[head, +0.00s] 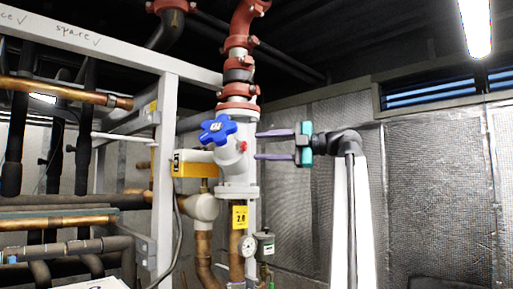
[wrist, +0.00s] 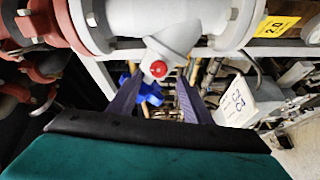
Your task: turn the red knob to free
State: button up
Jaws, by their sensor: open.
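The red knob (head: 243,146) is a small round cap on the side of the white valve body (head: 232,170) in the head view. In the wrist view the red knob (wrist: 158,69) shows near the middle, on a short white stub. My gripper (head: 258,145) is open, with its two purple fingers level, one above the other, pointing left at the knob. In the wrist view my gripper (wrist: 158,80) has one finger on either side of the knob's line. The fingertips look close to the knob but apart from it. Nothing is between the fingers.
A blue star-shaped handwheel (head: 218,129) sits on the valve's front left. A yellow box (head: 190,168) is left of the valve, and a yellow tag (head: 240,217) and a gauge (head: 249,244) hang below. Red pipe flanges (head: 238,92) rise above. The right side is open.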

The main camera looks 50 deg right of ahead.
jog(key=p+v, duration=0.1)
jog(key=v, duration=0.9)
jog(key=shift+s, duration=0.2)
jog(key=shift+f, duration=0.1)
